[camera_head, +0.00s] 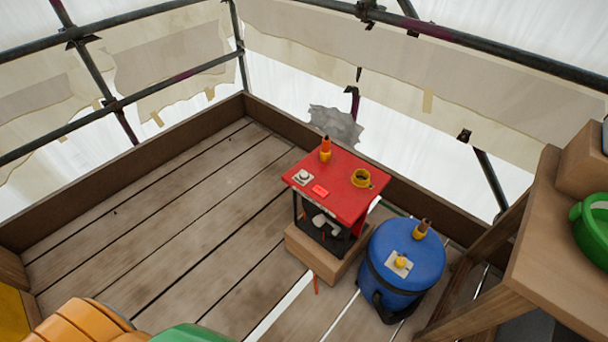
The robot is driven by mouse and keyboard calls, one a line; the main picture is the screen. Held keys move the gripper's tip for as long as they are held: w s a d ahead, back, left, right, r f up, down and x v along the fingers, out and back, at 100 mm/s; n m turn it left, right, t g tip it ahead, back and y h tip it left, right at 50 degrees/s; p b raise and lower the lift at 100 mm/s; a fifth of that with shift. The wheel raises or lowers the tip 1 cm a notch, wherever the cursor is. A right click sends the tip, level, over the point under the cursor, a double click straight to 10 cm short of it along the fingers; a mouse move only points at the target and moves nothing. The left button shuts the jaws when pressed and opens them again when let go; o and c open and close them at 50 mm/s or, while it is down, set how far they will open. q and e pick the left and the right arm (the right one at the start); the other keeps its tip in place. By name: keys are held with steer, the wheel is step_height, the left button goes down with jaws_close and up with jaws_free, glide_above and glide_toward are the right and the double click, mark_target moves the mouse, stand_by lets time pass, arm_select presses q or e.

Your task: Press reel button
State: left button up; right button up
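A red-topped unit (343,180) stands on a wooden block right of centre. Its top carries a pale plate with a round whitish knob (303,175), a small bright red rectangle (320,190), an orange upright piece (326,150) and a yellow ring (361,177). A blue drum (404,252) stands to its right. On its lid are a pale plate with a yellow button (400,262) and a small orange-and-brown upright piece (421,230). No label shows which one is the reel button. Neither of my grippers is in view, and nothing touches the buttons.
A wooden bench (555,250) at the right holds a green round object (592,230) and a box. Orange and green rounded shapes fill the bottom left edge. The plank floor (170,215) at left is clear. Low boards and scaffold pipes (130,95) enclose it.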

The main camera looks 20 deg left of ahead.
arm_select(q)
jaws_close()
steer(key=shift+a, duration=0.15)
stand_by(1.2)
